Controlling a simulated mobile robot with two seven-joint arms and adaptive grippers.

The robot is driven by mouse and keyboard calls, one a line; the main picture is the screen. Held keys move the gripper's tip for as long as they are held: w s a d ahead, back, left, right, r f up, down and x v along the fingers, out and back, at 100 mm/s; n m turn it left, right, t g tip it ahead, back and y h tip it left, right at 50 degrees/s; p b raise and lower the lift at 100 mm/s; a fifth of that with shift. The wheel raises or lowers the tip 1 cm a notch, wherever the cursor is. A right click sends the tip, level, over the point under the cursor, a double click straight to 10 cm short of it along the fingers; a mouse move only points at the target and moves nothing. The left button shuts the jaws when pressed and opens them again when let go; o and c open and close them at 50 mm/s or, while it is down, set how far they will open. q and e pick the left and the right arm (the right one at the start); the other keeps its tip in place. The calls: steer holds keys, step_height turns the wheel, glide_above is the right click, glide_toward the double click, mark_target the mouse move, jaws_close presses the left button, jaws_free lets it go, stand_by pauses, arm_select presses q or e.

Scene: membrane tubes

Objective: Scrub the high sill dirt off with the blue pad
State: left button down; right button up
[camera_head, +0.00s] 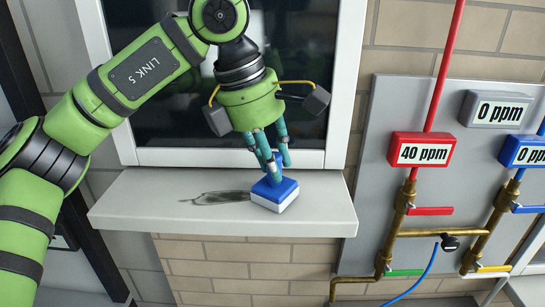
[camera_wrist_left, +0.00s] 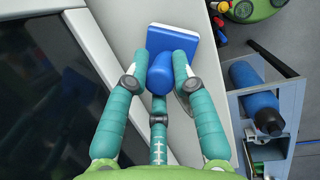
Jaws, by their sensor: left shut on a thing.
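The blue pad (camera_head: 275,190), with a white underside and a blue handle, sits on the right part of the pale window sill (camera_head: 130,205). My left gripper (camera_head: 272,167) comes down from above and is shut on the pad's handle. The wrist view shows the rounded blue handle (camera_wrist_left: 160,72) between the teal fingers (camera_wrist_left: 162,88), with the pad's blue plate (camera_wrist_left: 172,42) beyond. A dark grey smear of dirt (camera_head: 218,197) lies on the sill just left of the pad. Its right end meets the pad, which may hide some of it. My right gripper is in neither view.
The dark window (camera_head: 290,120) with its white frame stands behind the sill. On the right, a grey panel (camera_head: 385,110) carries pipes, valves and ppm signs, including a red one (camera_head: 421,150). The wrist view shows a blue bottle (camera_wrist_left: 254,95) on a shelf below the sill.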

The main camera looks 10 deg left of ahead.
arm_select(q)
steer(key=shift+a+f, duration=0.1)
steer(key=shift+f, duration=0.05)
steer(key=shift+s+a, duration=0.2)
steer(key=shift+a, duration=0.45)
steer(key=shift+s+a+b, duration=0.1)
steer(key=shift+a+b, duration=0.25)
steer(key=shift+a, duration=0.35)
steer(key=shift+a, duration=0.1)
steer(key=shift+s+a, duration=0.15)
steer(key=shift+a, duration=0.55)
steer(key=shift+s+a, duration=0.1)
steer(key=shift+a, duration=0.6)
steer(key=shift+s+a+b, duration=0.2)
steer(key=shift+a+b, duration=0.05)
steer(key=shift+a, duration=0.4)
steer(key=shift+s+a+b, duration=0.15)
steer(key=shift+a+b, duration=0.05)
steer(key=shift+a, duration=0.45)
steer(key=shift+a, duration=0.1)
